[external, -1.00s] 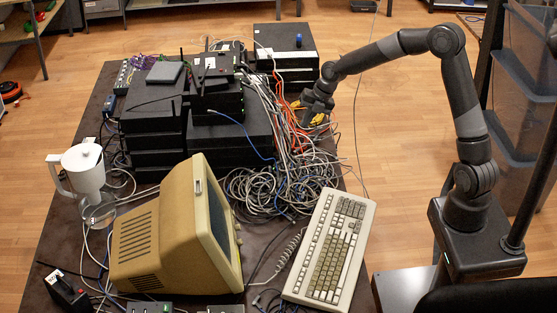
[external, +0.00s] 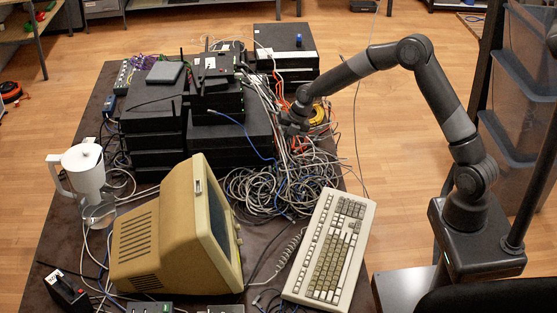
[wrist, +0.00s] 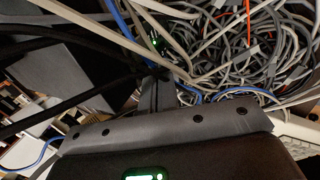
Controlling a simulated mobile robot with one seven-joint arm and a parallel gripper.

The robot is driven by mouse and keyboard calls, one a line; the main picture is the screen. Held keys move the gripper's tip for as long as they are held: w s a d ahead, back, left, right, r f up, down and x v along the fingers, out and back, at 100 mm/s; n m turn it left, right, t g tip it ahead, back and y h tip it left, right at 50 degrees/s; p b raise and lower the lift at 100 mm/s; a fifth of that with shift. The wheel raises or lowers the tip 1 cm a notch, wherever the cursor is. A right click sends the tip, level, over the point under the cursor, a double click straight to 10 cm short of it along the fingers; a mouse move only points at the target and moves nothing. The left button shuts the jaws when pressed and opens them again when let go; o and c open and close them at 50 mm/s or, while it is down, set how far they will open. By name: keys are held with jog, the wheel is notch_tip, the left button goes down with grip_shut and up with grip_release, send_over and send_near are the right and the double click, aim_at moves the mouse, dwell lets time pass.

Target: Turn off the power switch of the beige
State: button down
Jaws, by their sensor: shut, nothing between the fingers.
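A beige monitor (external: 165,240) stands at the front of the dark table in the external view, its screen facing right. A beige keyboard (external: 329,250) lies to its right. I cannot make out a power switch on the beige monitor. My gripper (external: 292,128) is over the cable tangle, right of the stacked black boxes and well behind the monitor. In the wrist view my gripper (wrist: 160,92) is shut and empty, with cables around its fingertips. I cannot tell whether the fingers touch the cables.
A heap of grey, blue and orange cables (external: 262,190) fills the table's middle. Black network boxes (external: 153,140) are stacked behind the monitor. A white jug (external: 84,170) stands at left. Power strips (external: 150,307) lie at the front edge. A yellow coil (external: 318,114) is right of my gripper.

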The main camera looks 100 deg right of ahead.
dwell(0.3)
jog(key=shift+w+r, duration=0.15)
jog(key=shift+w, duration=0.3)
jog(key=shift+r, duration=0.15)
jog(key=shift+r, duration=0.65)
jog(key=shift+s, duration=0.1)
